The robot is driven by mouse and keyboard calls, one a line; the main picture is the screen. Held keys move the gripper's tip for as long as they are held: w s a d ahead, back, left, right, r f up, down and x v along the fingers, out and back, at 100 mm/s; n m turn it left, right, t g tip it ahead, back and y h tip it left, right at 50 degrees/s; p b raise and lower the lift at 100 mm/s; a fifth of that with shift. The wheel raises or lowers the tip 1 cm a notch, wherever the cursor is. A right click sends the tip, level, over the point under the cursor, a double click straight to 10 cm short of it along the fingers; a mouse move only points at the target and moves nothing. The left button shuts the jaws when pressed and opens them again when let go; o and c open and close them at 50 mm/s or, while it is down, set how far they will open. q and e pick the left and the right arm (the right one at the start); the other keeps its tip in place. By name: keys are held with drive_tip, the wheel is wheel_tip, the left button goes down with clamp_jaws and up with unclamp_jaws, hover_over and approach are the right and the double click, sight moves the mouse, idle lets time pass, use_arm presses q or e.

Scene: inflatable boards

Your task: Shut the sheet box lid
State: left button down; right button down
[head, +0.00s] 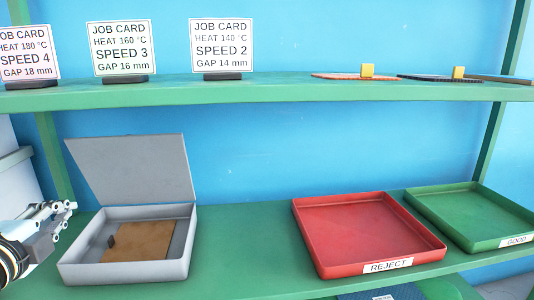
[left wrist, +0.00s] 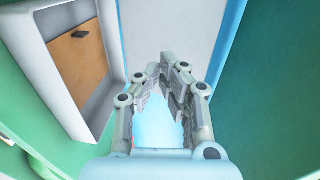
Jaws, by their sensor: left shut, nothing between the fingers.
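The grey sheet box (head: 125,278) stands on the lower green shelf at the left. Its lid (head: 135,168) is up, tilted back behind the box. A brown sheet (head: 148,242) with a small dark tab lies inside. My left gripper (head: 68,215) is just left of the box, near the hinge side of its left wall, shut and empty. In the left wrist view the gripper (left wrist: 166,72) points toward the pale grey lid (left wrist: 180,28), and the box (left wrist: 58,85) with the brown sheet (left wrist: 78,62) is at the left. My right gripper is in neither view.
A red REJECT tray (head: 372,267) and a green GOOD tray (head: 470,234) stand empty to the right. Shelf between box and red tray is clear. The upper shelf (head: 270,92) carries job cards (head: 123,48) and thin sheets with yellow blocks (head: 367,70).

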use_arm(q)
drive_tip(key=r+p+v, duration=0.1)
drive_tip(key=p+v, duration=0.1)
drive_tip(key=v, duration=0.5)
drive_tip(key=shift+s, duration=0.25)
idle(1.1)
drive_tip(key=shift+w+r, duration=0.1)
drive_tip(key=shift+r, duration=0.15)
